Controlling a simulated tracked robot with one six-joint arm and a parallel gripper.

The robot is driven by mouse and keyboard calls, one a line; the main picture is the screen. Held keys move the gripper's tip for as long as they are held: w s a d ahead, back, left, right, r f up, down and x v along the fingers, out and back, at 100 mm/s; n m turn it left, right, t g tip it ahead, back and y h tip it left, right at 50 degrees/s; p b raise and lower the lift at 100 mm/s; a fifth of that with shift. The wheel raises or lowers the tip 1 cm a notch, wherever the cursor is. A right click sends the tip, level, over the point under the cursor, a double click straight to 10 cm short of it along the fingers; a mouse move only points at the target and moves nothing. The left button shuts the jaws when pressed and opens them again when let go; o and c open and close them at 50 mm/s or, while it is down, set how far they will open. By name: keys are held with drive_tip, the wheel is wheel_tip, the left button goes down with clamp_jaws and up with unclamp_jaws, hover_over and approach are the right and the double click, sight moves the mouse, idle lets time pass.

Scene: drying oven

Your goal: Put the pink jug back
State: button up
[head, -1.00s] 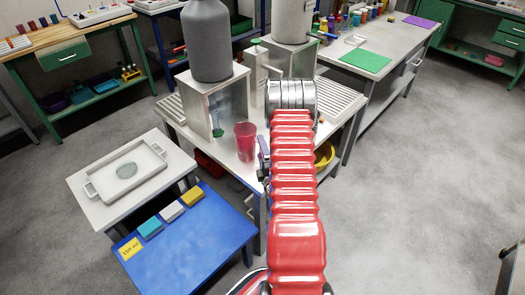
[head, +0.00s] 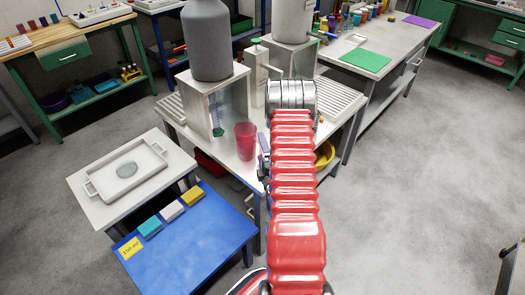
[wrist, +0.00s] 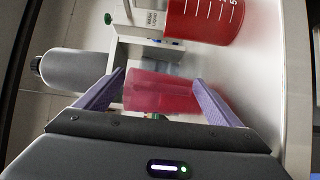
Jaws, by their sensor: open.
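The pink jug (head: 246,142) stands upright on the metal-legged table, near its front edge. My gripper (head: 265,160) is just to the right of it, mostly hidden by my red arm.
A red container with white marks (wrist: 205,18) stands nearby in the wrist view. A grey bottle (head: 208,45) rests on a metal stand (head: 205,100) behind the jug. A white tray (head: 97,188) and a blue table (head: 190,245) are at left.

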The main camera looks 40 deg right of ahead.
drive_tip(key=v, duration=1.2)
idle(0.5)
